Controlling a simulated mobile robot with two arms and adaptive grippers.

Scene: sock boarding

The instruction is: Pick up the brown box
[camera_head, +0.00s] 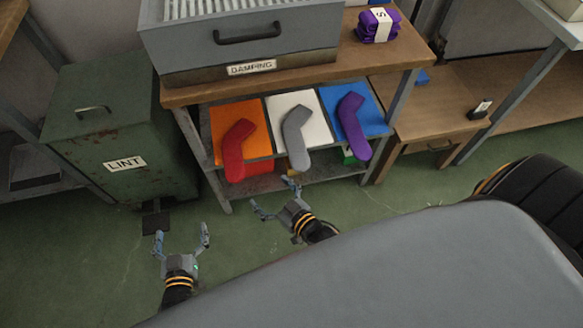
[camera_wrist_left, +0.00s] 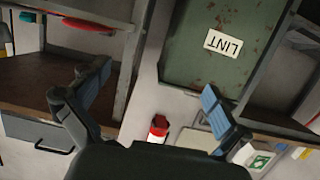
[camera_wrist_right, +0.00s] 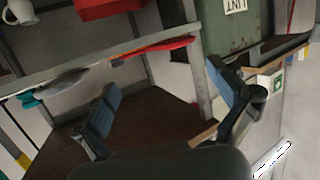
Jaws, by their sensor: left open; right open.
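I cannot make out a loose brown box for certain in any view. My left gripper (camera_head: 182,236) is open and empty above the green floor, in front of the green LINT bin (camera_head: 120,130). My right gripper (camera_head: 273,195) is open and empty, in front of the lower shelf of the wooden bench. In the left wrist view the left fingers (camera_wrist_left: 155,92) are spread with nothing between them. In the right wrist view the right fingers (camera_wrist_right: 168,92) are also apart and empty.
The wooden bench (camera_head: 400,62) carries the grey DAMPING unit (camera_head: 180,40) and a purple bundle (camera_head: 377,25). Orange, white and blue boards hold a red sock (camera_head: 234,150), a grey sock (camera_head: 296,135) and a purple sock (camera_head: 352,125). A low wooden table (camera_head: 440,105) stands right.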

